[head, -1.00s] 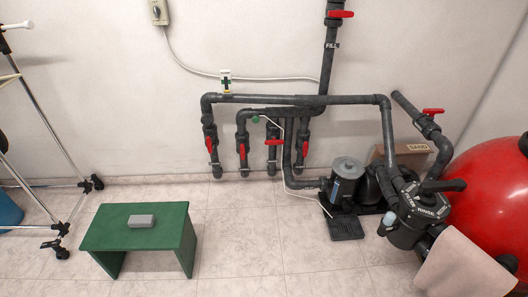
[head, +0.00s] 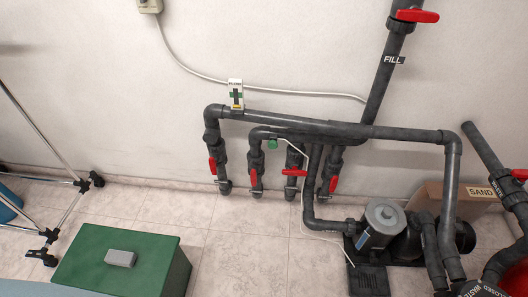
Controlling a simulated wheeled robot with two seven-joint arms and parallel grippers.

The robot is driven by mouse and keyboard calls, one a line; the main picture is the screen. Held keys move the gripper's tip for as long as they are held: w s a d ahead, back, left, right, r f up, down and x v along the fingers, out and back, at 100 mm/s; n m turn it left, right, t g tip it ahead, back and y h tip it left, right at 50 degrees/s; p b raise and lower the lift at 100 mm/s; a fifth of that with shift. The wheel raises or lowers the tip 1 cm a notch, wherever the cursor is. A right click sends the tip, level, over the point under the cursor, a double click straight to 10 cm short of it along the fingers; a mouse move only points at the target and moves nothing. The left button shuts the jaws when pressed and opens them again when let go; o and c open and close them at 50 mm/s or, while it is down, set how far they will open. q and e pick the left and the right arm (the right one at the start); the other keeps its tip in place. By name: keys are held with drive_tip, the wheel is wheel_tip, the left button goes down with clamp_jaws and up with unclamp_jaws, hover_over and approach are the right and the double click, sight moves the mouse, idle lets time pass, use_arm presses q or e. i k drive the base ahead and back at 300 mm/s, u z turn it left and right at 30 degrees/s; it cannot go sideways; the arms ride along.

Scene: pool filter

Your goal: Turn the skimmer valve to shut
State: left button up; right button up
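Several valves with red handles sit on a row of grey pipes along the wall, and no label that I can read says skimmer. The far-left valve handle (head: 212,166), the second handle (head: 253,179) and the far-right handle (head: 334,183) stand upright along their pipes. The third handle (head: 294,172) lies crosswise. The fill valve handle (head: 417,16) at the top right also lies across its pipe, above a FILL label (head: 394,60). Neither of my grippers shows in the head view.
A green stool (head: 115,262) with a grey block (head: 121,258) on it stands at the lower left. A pump (head: 380,222) and a SAND box (head: 455,198) stand at the right. A metal rack (head: 62,212) is at the left. The floor (head: 245,250) before the valves is clear.

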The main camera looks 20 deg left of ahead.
sight(253, 177)
drive_tip(key=i, duration=0.9)
drive_tip(key=u, duration=2)
